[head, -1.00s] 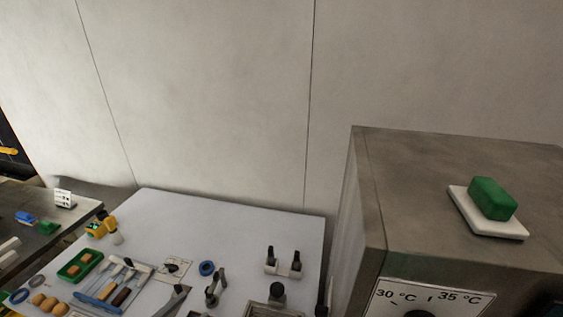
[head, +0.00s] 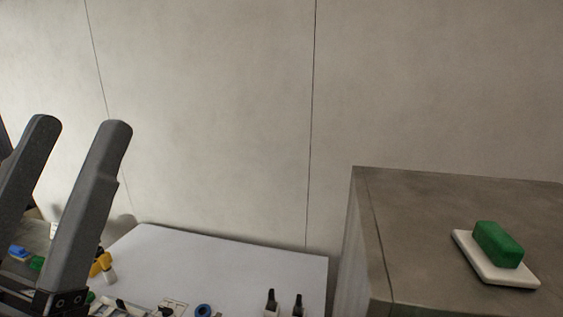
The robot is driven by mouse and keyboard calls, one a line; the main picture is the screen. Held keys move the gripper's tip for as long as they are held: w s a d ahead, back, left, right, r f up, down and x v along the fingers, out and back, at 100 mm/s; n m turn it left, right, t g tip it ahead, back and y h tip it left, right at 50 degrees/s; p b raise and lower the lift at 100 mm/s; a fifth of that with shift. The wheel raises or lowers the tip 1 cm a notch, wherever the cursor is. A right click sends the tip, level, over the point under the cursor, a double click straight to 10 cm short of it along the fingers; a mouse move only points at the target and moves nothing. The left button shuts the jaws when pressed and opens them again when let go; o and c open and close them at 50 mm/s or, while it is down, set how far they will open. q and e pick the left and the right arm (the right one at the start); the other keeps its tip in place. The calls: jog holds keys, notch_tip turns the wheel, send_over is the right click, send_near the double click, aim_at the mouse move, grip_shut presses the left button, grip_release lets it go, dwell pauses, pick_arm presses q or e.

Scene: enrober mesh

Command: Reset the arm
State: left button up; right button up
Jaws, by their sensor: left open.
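My left gripper (head: 80,138) is at the left of the head view, raised close to the camera. Its two dark grey fingers point up and stand apart, with nothing between them. It covers part of the left side of the white table (head: 230,262). My right gripper is not in view.
A grey-brown cabinet (head: 420,200) stands at the right. A green block (head: 498,244) rests on a white dish (head: 470,250) on top of it. A yellow object (head: 102,263) and a blue ring (head: 203,311) are on the table, whose back middle is clear. A plain wall (head: 210,110) stands behind.

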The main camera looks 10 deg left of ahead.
pick_arm(q)
notch_tip(320, 180, up, 24)
jog(key=w+p, duration=0.1)
jog(key=p, duration=2.4)
jog(key=shift+n+g, duration=0.3)
jog(key=shift+n, duration=0.1)
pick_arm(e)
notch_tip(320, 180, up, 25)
pick_arm(q)
jog(key=shift+f, duration=0.1)
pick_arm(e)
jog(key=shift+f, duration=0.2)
